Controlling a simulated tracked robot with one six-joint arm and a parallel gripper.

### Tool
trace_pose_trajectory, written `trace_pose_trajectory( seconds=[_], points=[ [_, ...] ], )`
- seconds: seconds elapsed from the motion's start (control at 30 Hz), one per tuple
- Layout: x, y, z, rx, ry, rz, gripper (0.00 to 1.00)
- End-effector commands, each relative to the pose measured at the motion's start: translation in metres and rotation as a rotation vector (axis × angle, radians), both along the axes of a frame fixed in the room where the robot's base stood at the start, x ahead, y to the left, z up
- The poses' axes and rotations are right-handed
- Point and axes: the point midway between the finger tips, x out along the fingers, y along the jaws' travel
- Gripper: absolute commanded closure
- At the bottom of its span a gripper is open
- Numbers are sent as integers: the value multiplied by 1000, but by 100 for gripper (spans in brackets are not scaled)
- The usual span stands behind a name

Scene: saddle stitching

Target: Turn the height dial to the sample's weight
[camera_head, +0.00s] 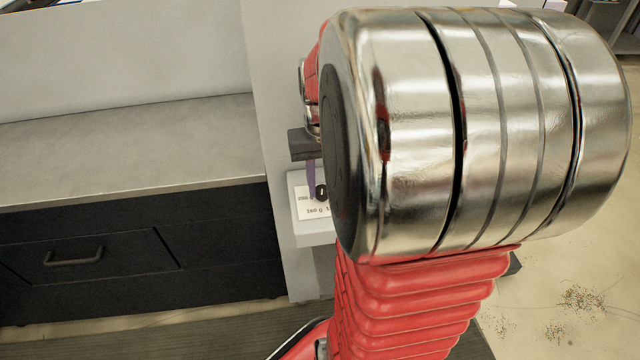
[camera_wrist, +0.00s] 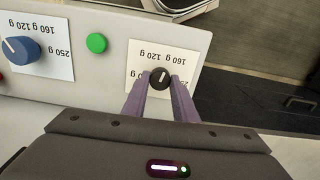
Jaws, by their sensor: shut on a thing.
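In the wrist view a small black dial (camera_wrist: 160,79) with a white pointer line sits on a white card (camera_wrist: 136,60) printed with 250 g, 160 g and 120 g, upside down in this view. The pointer leans towards the upper edge of the card, near the 160 g and 120 g marks; its exact setting is hard to read. My gripper (camera_wrist: 161,88) has its two purple fingers closed on the dial's sides. In the head view the dial (camera_head: 321,192) is partly hidden behind my arm, with a purple finger beside it. No name for the dial and no sample is visible.
A larger blue dial (camera_wrist: 21,50) with a similar weight card and a green button (camera_wrist: 96,43) are on the same panel to the left. A red part (camera_wrist: 2,76) shows at the edge. A grey counter (camera_head: 130,145) with a dark drawer (camera_head: 80,258) stands at left.

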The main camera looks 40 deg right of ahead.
Motion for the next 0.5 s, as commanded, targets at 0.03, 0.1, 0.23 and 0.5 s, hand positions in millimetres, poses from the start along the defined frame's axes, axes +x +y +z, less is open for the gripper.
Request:
trace_pose_trajectory(
  seconds=[0.03, 0.1, 0.23, 0.5],
  points=[
    [1, 2, -1, 6, -2, -31, 97],
    [1, 2, -1, 6, -2, -81, 97],
    [1, 2, -1, 5, -1, -175, 97],
    [1, 3, -1, 5, -1, -329, 97]
  ],
)
